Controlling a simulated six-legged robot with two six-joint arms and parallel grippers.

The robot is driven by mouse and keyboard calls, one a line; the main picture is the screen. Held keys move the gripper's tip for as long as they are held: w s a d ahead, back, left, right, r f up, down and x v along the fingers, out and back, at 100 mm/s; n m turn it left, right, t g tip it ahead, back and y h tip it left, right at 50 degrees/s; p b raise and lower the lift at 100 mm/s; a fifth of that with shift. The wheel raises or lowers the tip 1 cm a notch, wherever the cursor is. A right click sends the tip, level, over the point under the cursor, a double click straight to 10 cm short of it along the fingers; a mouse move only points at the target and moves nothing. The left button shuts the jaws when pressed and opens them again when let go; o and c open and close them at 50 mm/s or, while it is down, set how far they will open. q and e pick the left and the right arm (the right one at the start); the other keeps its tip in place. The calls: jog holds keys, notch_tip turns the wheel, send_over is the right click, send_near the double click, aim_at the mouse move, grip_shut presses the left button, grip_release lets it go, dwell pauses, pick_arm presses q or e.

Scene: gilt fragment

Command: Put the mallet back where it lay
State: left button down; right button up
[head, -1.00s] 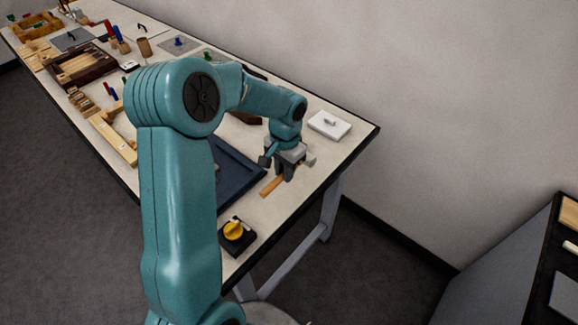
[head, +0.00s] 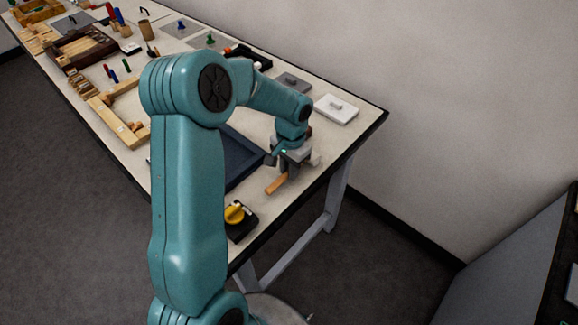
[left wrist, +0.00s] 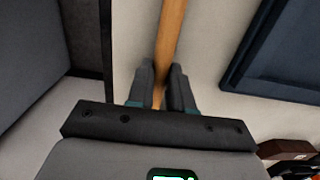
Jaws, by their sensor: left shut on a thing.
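The mallet (head: 276,184) shows as a wooden handle below my left gripper in the head view. In the left wrist view the handle (left wrist: 171,40) runs up from between the fingers to the top edge. My left gripper (head: 287,171) is shut on it, low over the right end of the table; it also shows in the left wrist view (left wrist: 163,92). Whether the mallet touches the table I cannot tell. A pale block shape beside the gripper may be the head, but it is mostly hidden. My right gripper is not in view.
A dark blue tray (head: 257,176) lies left of the gripper. A black box with a yellow knob (head: 235,213) stands near the front edge. A white lidded block (head: 336,109) and a grey plate (head: 293,83) lie behind. Bare table lies to the right, ending at a dark edge.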

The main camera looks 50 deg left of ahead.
pick_arm(q)
jog(key=shift+s+a+f, duration=0.1)
jog(key=shift+f, duration=0.1)
jog(key=c, duration=0.9)
grip_release()
jog(key=shift+c, duration=0.2)
notch_tip(320, 180, up, 16)
jog(key=w+d+f+m+h, duration=0.1)
jog(key=d+f+h, duration=0.1)
jog(key=d+f, duration=0.75)
jog(key=w+d+f+h, duration=0.1)
jog(key=d+f, duration=0.6)
jog(key=f, duration=0.6)
jog(key=s+d+f+n, duration=0.1)
jog(key=s+d+f, duration=0.4)
jog(key=s, duration=0.2)
jog(key=s+d+f+t+h, duration=0.1)
jog(key=s+d+f, duration=0.5)
jog(key=s, duration=0.2)
jog(key=shift+d+n+b, duration=0.2)
jog(key=shift+n+b, duration=0.15)
jog(key=shift+n, duration=0.05)
